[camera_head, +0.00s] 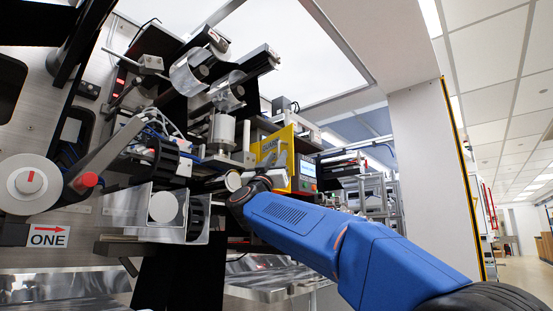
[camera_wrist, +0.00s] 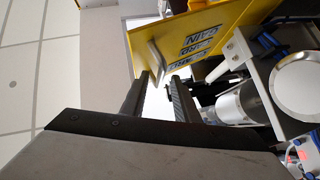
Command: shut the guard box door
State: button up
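The guard box door appears to be the yellow panel (camera_head: 277,147) with dark lettering, near the middle of the camera_head view, just beyond the end of my arm. In the wrist view the yellow panel (camera_wrist: 222,28) runs across the top at a slant, with a pale handle-like bar (camera_wrist: 156,59) on its face. My gripper (camera_wrist: 158,80) is open, its two dark fingers apart and nothing seen held between them. The fingertips point towards the bar; I cannot tell whether they touch it. In the camera_head view my wrist partly hides the panel's lower part and the gripper's fingers.
Metal rollers (camera_head: 222,128) and brackets crowd the area left of the panel. A clear-sided bracket (camera_head: 125,207) sits lower left. A screen unit (camera_head: 307,170) stands right of the panel. A white pillar (camera_head: 428,150) with a yellow-black edge rises at right. A silver cylinder (camera_wrist: 240,108) is close right of the fingers.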

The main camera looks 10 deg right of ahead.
jog(key=shift+w+d+r, duration=0.1)
grip_shut()
